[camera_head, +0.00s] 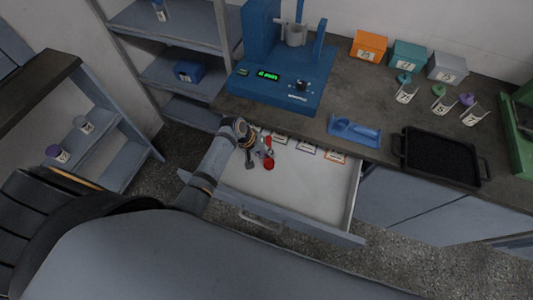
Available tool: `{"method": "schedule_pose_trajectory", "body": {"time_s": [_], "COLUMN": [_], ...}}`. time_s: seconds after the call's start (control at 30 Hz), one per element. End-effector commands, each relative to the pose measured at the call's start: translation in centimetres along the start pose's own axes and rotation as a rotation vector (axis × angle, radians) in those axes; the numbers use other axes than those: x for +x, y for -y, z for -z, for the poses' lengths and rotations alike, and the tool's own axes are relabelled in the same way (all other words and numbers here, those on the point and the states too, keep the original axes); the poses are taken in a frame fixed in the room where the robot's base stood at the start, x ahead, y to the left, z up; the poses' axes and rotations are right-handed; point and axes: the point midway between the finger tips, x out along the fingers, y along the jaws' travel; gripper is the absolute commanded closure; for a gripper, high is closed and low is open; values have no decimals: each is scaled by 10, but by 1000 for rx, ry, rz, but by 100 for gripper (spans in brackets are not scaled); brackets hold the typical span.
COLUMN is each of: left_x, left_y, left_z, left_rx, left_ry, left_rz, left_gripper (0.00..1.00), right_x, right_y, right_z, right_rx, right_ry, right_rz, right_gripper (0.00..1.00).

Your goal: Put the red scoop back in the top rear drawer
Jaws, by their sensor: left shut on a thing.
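The red scoop (268,162) is in my left gripper (257,157), which is shut on it, above the back left part of an open drawer (300,190). The arm comes in over the drawer's left side. Part of the scoop is hidden by the fingers, and I cannot tell whether it touches the drawer floor. The drawer is pulled out from under the bench, with several small labelled cards (306,147) along its back. My right gripper is not in view.
Shelves (185,72) stand at the left. The drawer's middle and right are clear.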

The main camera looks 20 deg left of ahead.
Motion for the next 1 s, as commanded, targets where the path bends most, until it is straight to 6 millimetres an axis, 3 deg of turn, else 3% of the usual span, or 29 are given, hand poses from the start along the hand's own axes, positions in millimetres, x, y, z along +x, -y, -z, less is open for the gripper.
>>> {"method": "schedule_pose_trajectory", "body": {"time_s": [0.13,0.17,0.37,0.73,1.0], "left_x": [3,3,3,-5,-67], "left_y": [1,1,1,2,2], "left_z": [0,0,0,0,1], "left_rx": [0,1,0,1,4], "left_ry": [-1,-1,0,-1,-4], "left_rz": [-1,-1,-1,0,3], "left_gripper": [100,79,53,53,53], "right_x": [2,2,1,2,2], "right_y": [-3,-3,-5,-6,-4], "right_z": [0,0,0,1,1], "right_rx": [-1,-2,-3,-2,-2], "right_ry": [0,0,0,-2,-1], "right_rz": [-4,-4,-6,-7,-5], "right_gripper": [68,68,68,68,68]}}
